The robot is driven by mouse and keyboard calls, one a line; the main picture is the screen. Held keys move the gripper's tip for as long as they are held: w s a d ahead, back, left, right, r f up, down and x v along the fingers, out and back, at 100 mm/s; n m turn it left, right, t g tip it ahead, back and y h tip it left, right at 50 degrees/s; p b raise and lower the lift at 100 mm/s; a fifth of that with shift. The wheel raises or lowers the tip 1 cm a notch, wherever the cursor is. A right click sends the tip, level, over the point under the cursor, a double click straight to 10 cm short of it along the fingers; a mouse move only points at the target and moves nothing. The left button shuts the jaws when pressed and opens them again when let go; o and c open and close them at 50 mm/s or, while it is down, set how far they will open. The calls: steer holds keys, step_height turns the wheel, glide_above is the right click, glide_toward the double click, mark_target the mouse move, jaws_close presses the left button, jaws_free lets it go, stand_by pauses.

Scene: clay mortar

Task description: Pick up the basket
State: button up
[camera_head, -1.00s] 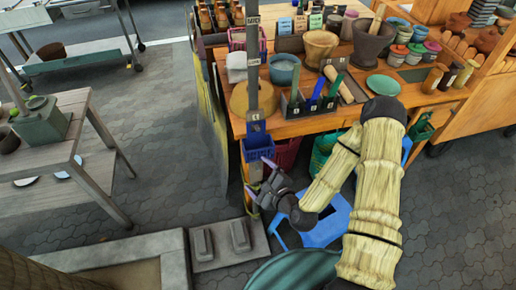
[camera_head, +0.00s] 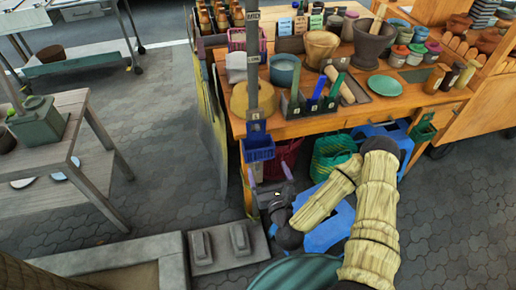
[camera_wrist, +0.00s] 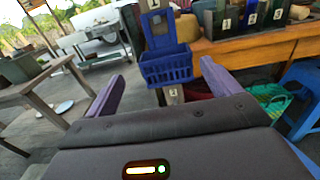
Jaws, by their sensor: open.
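A small blue basket (camera_head: 258,149) with a tall back plate hangs on a grey post at the left front corner of the wooden table. In the wrist view the basket (camera_wrist: 167,67) shows ahead, between the two purple fingers as seen from there. My gripper (camera_head: 269,178) is open and empty, just below the basket in the head view. The fingers look apart from the basket; the exact gap cannot be told. A dark red basket (camera_head: 291,153) and a green basket (camera_head: 331,151) sit under the table, partly hidden.
The wooden table (camera_head: 290,128) carries pots, jars and a dark holder of labelled tools (camera_head: 312,105) above and right of the basket. A blue stool (camera_head: 330,232) stands behind my arm. Paved floor (camera_head: 170,190) is clear to the left.

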steer(key=shift+b+x, duration=1.85)
steer(key=shift+b, duration=1)
steer(key=b, duration=0.1)
glide_toward(257, 133)
steer(key=a+x, duration=0.1)
steer(key=x, duration=0.2)
steer(key=shift+w+d, duration=0.15)
steer(key=shift+d, duration=0.05)
steer(key=shift+x, duration=2.7)
steer(key=shift+d, duration=0.2)
steer(key=c, duration=1.1)
